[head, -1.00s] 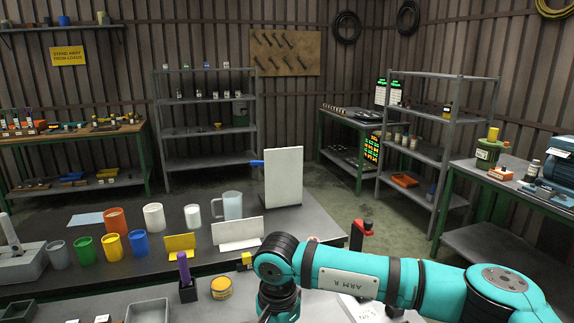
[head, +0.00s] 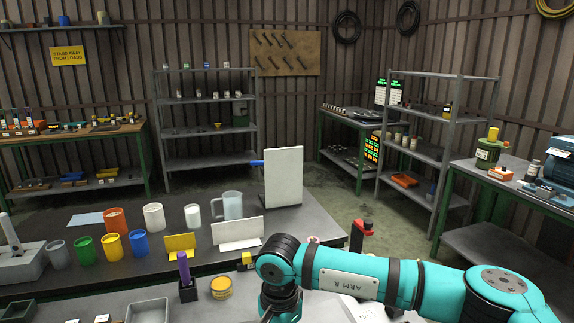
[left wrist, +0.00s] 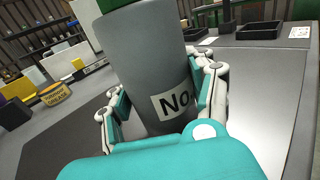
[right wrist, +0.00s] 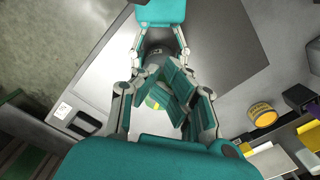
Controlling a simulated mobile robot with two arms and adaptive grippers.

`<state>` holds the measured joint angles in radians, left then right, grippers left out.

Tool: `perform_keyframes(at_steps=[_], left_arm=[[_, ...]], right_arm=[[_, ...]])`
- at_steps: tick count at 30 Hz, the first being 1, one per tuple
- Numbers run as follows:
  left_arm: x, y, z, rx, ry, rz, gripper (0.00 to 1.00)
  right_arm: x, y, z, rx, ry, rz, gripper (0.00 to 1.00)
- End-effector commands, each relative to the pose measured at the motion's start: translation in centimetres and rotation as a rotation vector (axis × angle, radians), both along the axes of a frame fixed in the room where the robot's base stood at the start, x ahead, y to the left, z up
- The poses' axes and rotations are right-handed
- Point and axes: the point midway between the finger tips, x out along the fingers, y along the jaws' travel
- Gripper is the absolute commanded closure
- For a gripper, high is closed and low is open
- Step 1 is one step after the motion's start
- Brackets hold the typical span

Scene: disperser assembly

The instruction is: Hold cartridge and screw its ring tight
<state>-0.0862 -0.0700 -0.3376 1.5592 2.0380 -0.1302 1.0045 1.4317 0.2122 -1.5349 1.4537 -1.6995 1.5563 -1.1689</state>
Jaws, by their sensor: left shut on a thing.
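The cartridge (left wrist: 150,60) is a grey cylinder with a "No" label and a green part at its top edge. It stands slightly tilted in the left wrist view. My left gripper (left wrist: 162,100) is shut on its sides, one finger on each side. In the right wrist view my right gripper (right wrist: 167,88) is over the top of the cartridge, with its finger pads close together. A small yellow-green patch (right wrist: 152,103) shows between them; the ring itself is mostly hidden. I cannot tell whether the pads grip it. Neither gripper shows in the head view.
A yellow tin (head: 221,288) and a purple item in a black holder (head: 186,278) are on the near bench. Small grey trays (head: 148,310) lie at its front left. Cups, a jug and white panels (head: 284,178) stand on the dark table beyond.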

Motion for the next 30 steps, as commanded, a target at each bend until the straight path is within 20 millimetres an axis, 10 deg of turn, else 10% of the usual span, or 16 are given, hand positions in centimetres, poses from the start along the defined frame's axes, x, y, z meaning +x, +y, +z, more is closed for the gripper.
perform_keyframes(at_steps=[30], left_arm=[[0.0,0.0,0.0,0.003,-0.001,-0.001,1.0]], right_arm=[[1.4,1.2,0.1,0.0,-0.007,-0.003,1.0]])
